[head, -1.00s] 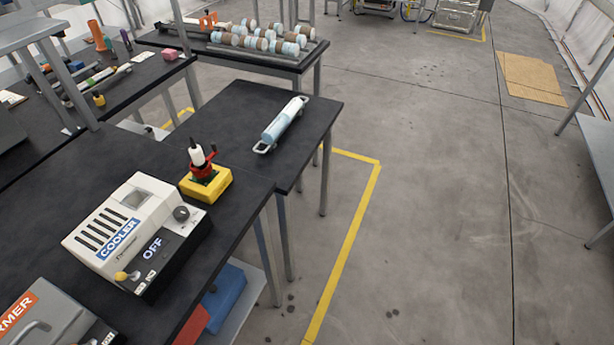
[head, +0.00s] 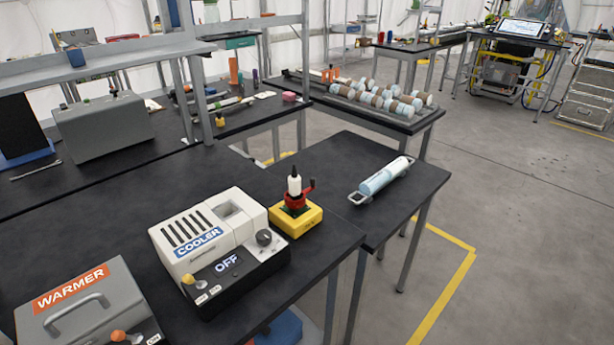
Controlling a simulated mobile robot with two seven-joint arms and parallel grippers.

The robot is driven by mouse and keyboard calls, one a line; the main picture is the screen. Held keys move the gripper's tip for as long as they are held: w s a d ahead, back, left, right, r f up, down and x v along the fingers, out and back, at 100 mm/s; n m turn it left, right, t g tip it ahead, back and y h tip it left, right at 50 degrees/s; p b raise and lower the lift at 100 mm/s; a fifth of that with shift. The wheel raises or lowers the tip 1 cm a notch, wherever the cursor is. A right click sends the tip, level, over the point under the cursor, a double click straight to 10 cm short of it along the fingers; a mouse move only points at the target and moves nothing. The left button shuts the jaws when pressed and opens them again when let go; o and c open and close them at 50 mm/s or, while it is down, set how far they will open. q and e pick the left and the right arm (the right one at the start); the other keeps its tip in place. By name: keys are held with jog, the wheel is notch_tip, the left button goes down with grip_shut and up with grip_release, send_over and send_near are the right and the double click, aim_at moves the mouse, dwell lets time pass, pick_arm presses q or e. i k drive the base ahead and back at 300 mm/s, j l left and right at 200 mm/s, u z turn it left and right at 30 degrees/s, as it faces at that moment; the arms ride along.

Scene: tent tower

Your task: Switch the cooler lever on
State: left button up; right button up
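The cooler (head: 195,225) is a white box with a black front, standing on the black bench at the lower middle of the head view. Its blue label reads COOLER and its display (head: 228,263) reads OFF. A small lever with a yellow knob (head: 188,279) sits at the left end of its front, beside small white labels. A dark round knob (head: 264,237) is at the right of the front. Neither of my grippers shows in the head view.
A grey warmer (head: 85,305) with an orange label stands left of the cooler. A yellow block with a red holder (head: 296,214) stands right behind it. A pale blue cylinder (head: 384,177) lies on the adjoining table. Open floor (head: 530,250) is at the right.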

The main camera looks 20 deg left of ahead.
aim_at(187, 279)
jog(key=u, duration=1.2)
jog(key=k+j, duration=0.05)
